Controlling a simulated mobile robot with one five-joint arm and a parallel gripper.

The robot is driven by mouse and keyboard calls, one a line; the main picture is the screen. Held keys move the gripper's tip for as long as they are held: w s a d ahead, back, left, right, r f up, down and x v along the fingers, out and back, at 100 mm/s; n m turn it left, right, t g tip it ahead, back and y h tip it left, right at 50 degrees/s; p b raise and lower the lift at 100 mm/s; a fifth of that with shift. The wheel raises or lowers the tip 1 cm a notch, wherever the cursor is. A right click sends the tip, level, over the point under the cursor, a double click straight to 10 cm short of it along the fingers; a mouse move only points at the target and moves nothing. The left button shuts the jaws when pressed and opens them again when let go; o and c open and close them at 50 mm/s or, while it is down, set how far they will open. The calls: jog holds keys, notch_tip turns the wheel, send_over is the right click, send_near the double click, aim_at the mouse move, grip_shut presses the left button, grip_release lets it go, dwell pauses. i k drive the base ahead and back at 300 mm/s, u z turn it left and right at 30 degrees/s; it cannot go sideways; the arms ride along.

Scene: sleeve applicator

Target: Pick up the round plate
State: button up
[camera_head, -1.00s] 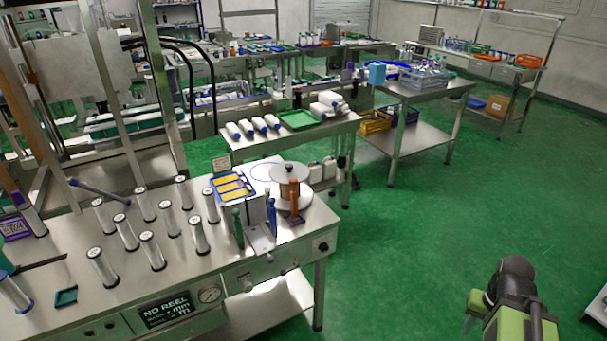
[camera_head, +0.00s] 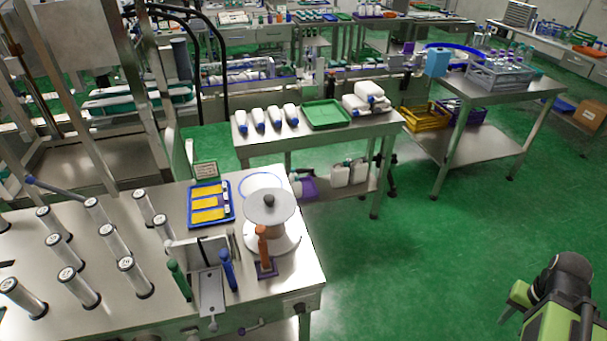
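A grey round plate (camera_head: 285,211) with a dark knob at its centre sits above a wider white round base (camera_head: 284,240), near the right end of the steel bench. An orange-brown upright handle (camera_head: 262,247) stands in front of it and hides part of its front edge. The gap between plate and base is hard to make out. Part of my green and black arm shows at the lower right, over the floor and well apart from the plate. No gripper fingertips can be made out, and nothing is seen touching the plate.
Upright rollers (camera_head: 115,242) crowd the bench's left side. A blue tray (camera_head: 232,219) with yellow strips lies left of the plate. A blue handle (camera_head: 227,268) and green handle (camera_head: 179,280) stand in front. Another table (camera_head: 352,132) is behind. Green floor (camera_head: 430,240) is open to the right.

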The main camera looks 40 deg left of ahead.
aim_at(268, 207)
jog(key=z, duration=0.05)
jog(key=i, duration=2.4)
jog(key=u, duration=5.3)
jog(key=i, duration=0.1)
jog(key=z, duration=1.95)
jog(key=k, duration=0.2)
jog(key=u, duration=1.7)
jog(key=i, duration=1)
jog(key=u, duration=0.35)
